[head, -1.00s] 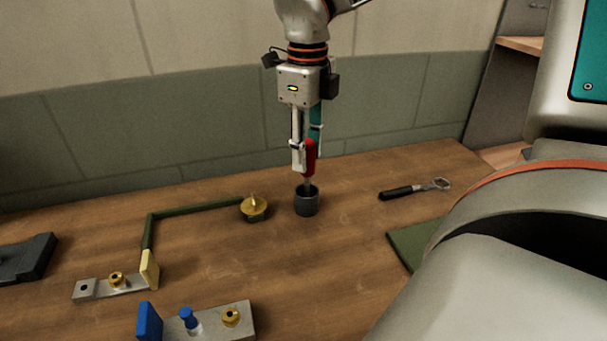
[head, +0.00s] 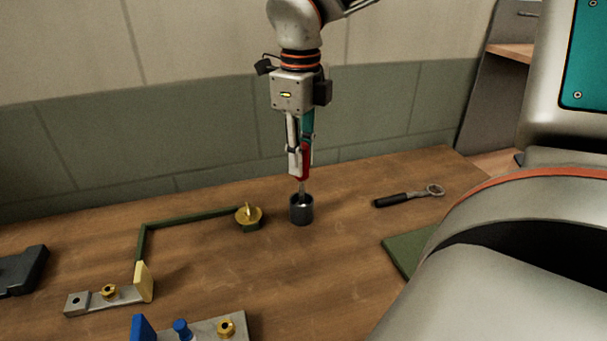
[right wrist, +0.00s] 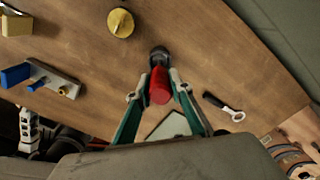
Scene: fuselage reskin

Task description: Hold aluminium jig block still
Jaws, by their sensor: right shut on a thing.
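A grey metal block with a blue end pad, a blue pin and a brass bushing (head: 212,330), likely the aluminium jig block, lies at the bottom edge of the head view, partly cut off. It also shows at the left of the right wrist view (right wrist: 58,80). My right gripper (head: 299,163) is well away from it, over the back of the table. It is shut on a red-handled tool (right wrist: 160,86), whose thin shaft points down into a dark cup (head: 301,210). How deep the tip sits is hidden.
A green angled rod (head: 190,218) runs from a brass disc (head: 249,217) to a metal plate with a yellow end (head: 112,298). A black-handled wrench (head: 405,196) and a green mat (head: 408,255) are at right. A dark object (head: 22,270) lies at far left. Bare wood lies centrally.

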